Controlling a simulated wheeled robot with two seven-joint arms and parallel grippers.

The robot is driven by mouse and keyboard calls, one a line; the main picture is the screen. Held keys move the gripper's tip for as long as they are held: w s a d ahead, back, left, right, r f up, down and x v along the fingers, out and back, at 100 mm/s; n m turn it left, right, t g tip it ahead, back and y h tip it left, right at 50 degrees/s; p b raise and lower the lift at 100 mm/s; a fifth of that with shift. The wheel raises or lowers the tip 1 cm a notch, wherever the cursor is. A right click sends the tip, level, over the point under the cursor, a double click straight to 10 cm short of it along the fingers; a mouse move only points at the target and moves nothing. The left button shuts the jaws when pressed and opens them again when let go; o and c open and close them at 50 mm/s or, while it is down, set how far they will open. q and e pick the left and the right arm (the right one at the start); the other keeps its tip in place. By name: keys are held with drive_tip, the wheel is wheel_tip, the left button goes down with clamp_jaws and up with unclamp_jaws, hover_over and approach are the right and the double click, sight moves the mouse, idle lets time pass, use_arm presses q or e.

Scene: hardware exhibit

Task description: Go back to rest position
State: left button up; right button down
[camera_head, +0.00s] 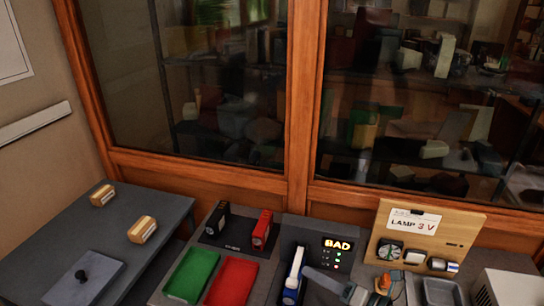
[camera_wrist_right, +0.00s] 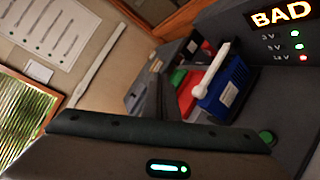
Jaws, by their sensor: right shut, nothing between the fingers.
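My right gripper (camera_head: 312,272) is at the bottom centre of the head view, seen as a grey bar beside the tester. In the right wrist view its fingers (camera_wrist_right: 153,95) are together with nothing between them. A blue device with a white lever (camera_head: 293,277) stands left of the fingers in the head view. The same blue device (camera_wrist_right: 224,90) shows in the wrist view, apart from the fingers as far as I can tell. The tester panel (camera_head: 333,269) reads BAD, with small lights below. My left gripper is out of view.
A green tray (camera_head: 190,276) and a red tray (camera_head: 232,282) lie left of the tester. Black (camera_head: 217,219) and red (camera_head: 262,230) blocks stand behind them. A wooden LAMP 3 V board (camera_head: 455,237) is at right. A dark table (camera_head: 45,240) is at left.

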drive_tip(key=d+r+m+t+h, duration=0.1)
drive_tip(key=d+r+m+t, duration=0.3)
drive_tip(key=r+m+t, duration=0.4)
drive_tip(key=s+d+r+m+t+h, duration=0.2)
drive_tip(key=d+m+h, duration=0.7)
drive_tip(key=m, duration=0.2)
drive_tip(key=s+d+f+m+g+h, duration=0.6)
drive_tip(key=d+f+m+h, duration=0.1)
drive_tip(key=f+m, duration=0.35)
drive_tip(key=s+a+f+m+g+y, duration=0.15)
drive_tip(key=s+a+f+g, duration=0.25)
drive_tip(key=s+f+g, duration=0.5)
drive_tip(key=s+a+f+m+g+y, duration=0.1)
drive_tip(key=s+a+f+g+y, duration=0.2)
drive_tip(key=s+f, duration=0.7)
drive_tip(key=s+a+f+b, duration=0.1)
drive_tip(key=s+f+b, duration=0.15)
drive_tip(key=f, duration=1.25)
drive_tip(key=s+f+b, duration=0.1)
drive_tip(key=f+b, duration=0.2)
drive_tip(key=f, duration=1.1)
drive_tip(key=s+d+f+g+b, duration=0.1)
drive_tip(key=s+f+b, duration=0.2)
drive_tip(key=s+f, duration=0.6)
drive_tip(key=s+d+f+b, duration=0.2)
drive_tip(key=s+f, duration=0.7)
drive_tip(key=f, duration=0.7)
drive_tip(key=shift+s+g+b, duration=0.35)
drive_tip(key=shift+g+b, duration=0.05)
drive_tip(key=shift+b, duration=0.05)
